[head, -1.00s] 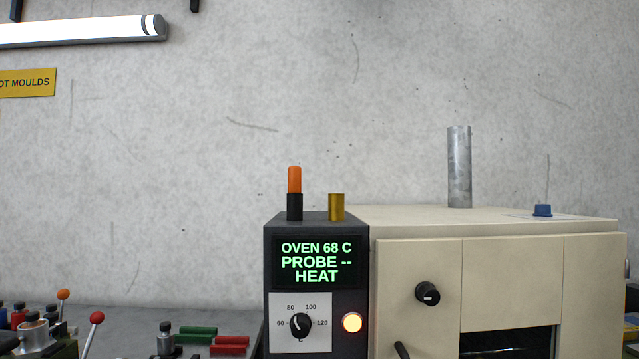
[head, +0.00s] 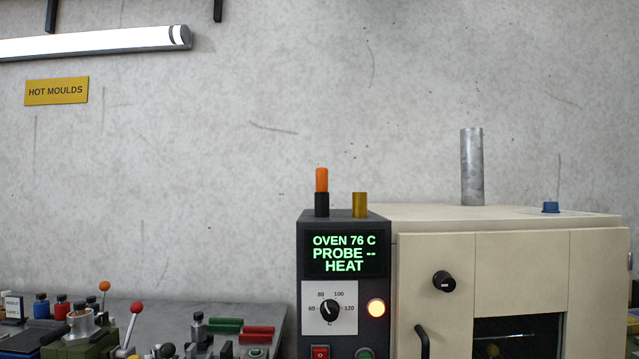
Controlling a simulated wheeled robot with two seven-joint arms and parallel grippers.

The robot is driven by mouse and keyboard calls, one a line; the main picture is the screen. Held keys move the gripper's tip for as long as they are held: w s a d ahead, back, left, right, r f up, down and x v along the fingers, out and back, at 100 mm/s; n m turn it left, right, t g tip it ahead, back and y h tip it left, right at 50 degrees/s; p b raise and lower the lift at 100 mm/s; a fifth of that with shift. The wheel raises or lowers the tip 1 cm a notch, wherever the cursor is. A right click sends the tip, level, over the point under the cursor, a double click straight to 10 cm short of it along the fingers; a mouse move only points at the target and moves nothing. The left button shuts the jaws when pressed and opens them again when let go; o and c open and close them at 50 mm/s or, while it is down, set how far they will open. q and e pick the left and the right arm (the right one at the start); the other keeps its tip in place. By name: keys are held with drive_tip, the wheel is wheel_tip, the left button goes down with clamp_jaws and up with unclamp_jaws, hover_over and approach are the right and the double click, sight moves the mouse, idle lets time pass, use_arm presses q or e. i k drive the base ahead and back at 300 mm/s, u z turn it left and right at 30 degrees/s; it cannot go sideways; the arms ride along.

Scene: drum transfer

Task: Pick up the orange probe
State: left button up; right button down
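The orange probe (head: 321,180) stands upright in a black holder (head: 321,205) on top of the dark control box at the oven's left side. Only its orange upper part shows. A short brass-coloured cylinder (head: 360,205) stands just to its right on the same box. Neither of my grippers is in the head view.
The cream oven (head: 520,220) fills the lower right, with a grey metal pipe (head: 472,167) and a blue fitting (head: 550,207) on top. Its display (head: 344,254) reads OVEN 76 C, PROBE --, HEAT. A cluttered bench (head: 180,308) lies at the lower left.

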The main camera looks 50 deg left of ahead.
sight(321, 174)
drive_tip(key=k, duration=0.15)
drive_tip(key=u, duration=1.2)
